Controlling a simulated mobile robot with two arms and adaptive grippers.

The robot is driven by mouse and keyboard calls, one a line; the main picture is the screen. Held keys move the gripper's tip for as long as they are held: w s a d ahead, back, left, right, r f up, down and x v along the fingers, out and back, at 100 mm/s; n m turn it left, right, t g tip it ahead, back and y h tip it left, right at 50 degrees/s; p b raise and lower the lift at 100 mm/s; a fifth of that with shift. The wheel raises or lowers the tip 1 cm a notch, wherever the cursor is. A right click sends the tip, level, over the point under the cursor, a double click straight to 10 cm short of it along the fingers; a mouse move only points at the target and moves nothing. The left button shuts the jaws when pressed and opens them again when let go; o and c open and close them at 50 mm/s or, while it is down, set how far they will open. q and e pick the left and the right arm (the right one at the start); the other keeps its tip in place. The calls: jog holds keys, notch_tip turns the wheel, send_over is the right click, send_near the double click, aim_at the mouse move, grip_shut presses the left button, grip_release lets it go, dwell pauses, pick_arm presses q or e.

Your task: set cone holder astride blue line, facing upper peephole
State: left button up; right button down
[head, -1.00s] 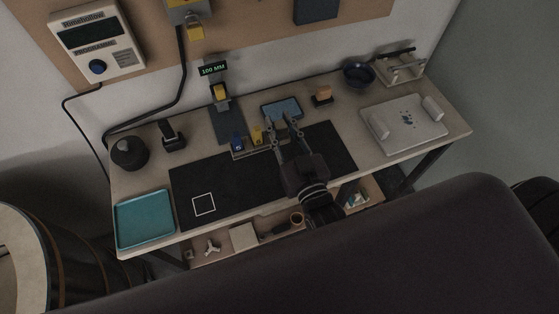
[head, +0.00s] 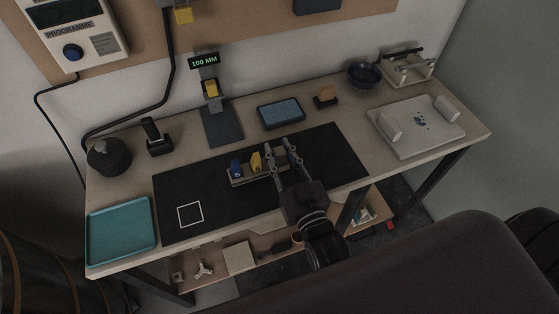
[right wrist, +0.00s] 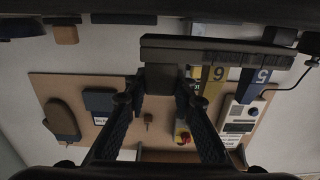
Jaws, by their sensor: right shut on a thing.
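My right gripper (head: 280,152) is shut on the holder's right end. No blue line or peephole is recognisable. My left gripper is out of view.
A white square outline (head: 190,214) marks the mat's left part. A teal tray (head: 121,232) is at the left. A stand reading 100 MM (head: 222,124), a blue-topped tray (head: 281,114) and a white board (head: 415,128) stand behind or right. A brown drum-like body (head: 30,265) is lower left.

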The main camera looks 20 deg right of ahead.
notch_tip(320, 180, down, 2)
jog(key=shift+b, duration=0.65)
jog(key=shift+r, duration=0.15)
jog(key=c, duration=2)
grip_release()
jog(key=shift+f, duration=0.25)
jog(key=shift+c, duration=0.2)
jog(key=o, duration=0.4)
